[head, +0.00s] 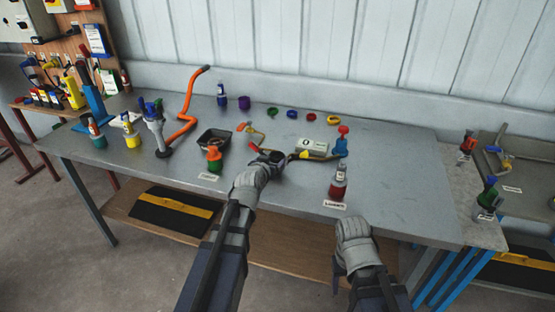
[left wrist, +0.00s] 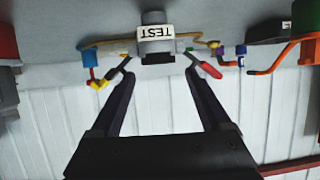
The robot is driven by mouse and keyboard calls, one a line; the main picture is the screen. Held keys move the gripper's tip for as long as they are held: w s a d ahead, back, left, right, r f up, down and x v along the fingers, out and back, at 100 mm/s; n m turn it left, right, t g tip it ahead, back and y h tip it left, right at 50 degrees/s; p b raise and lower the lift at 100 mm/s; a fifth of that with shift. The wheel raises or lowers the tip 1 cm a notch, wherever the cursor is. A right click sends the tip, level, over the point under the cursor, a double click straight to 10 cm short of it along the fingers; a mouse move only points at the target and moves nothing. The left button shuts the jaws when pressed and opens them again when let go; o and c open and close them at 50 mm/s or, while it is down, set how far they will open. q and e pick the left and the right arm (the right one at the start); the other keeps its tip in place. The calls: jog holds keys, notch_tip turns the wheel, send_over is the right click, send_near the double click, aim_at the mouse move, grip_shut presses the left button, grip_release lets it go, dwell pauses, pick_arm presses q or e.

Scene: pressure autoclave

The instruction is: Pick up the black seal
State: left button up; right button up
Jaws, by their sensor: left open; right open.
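I cannot make out a black seal for certain in either view. A black tray (head: 213,140) stands on the grey bench left of my left gripper; its dark inside is too small to read. My left gripper (head: 272,158) is over the middle of the bench, in front of a grey block with a white face (head: 311,147). My right gripper (head: 340,276) is open, low in front of the bench's front edge.
Purple (head: 244,102), green (head: 272,112), blue (head: 291,115) and red (head: 310,117) rings lie along the back. A red bottle (head: 338,182) stands at the front, and a green-orange bottle (head: 214,158) by the tray. An orange bent pipe (head: 187,105) rises at left. The bench's right front is clear.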

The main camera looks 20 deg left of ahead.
aim_at(278, 154)
pick_arm(q)
jog(key=shift+b+x, duration=0.85)
jog(key=shift+x, duration=1.85)
jog(key=shift+d+r, duration=0.15)
jog(key=shift+c, duration=0.4)
jog(key=c, duration=1)
